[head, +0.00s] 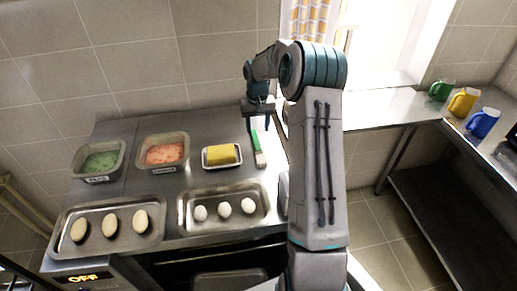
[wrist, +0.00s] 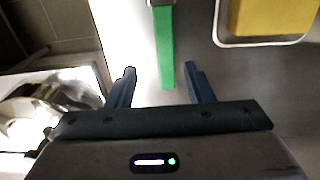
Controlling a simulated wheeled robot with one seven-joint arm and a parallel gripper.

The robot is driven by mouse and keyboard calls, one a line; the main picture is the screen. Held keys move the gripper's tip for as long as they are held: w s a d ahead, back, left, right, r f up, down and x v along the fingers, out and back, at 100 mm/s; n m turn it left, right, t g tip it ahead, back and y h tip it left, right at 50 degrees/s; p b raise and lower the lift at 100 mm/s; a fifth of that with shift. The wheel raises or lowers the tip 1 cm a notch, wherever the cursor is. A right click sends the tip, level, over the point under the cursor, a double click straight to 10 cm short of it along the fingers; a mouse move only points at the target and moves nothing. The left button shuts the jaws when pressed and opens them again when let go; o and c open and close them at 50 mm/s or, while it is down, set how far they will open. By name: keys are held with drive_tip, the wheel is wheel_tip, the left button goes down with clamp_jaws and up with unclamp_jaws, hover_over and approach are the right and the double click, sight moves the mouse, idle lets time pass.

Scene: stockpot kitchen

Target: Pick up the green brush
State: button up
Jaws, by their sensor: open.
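The green brush (head: 257,146) lies on the steel counter in the head view, with its green handle toward the wall and its pale bristle end toward the front. In the wrist view its green handle (wrist: 164,50) runs down from the top edge and ends just beyond and between my fingertips. My gripper (head: 258,120) hangs over the handle end of the brush. In the wrist view my gripper (wrist: 158,72) is open and empty, with one finger on either side of the handle's line. The bristles are out of the wrist view.
A white dish (head: 207,163) with a yellow block (head: 222,154) stands just left of the brush. Trays of eggs (head: 181,226) and bread (head: 155,245) lie in front. Tubs of red (head: 142,163) and green food (head: 77,175) stand left. Coloured jugs stand far right.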

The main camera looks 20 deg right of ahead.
sight(256, 139)
drive_tip(key=shift+a+f+p, duration=0.2)
drive_tip(key=shift+f+p, duration=0.3)
drive_tip(key=shift+f, duration=0.8)
drive_tip(key=shift+a+f+p, duration=0.15)
drive_tip(key=shift+f+p, duration=0.3)
drive_tip(key=shift+f, duration=0.85)
clamp_jaws()
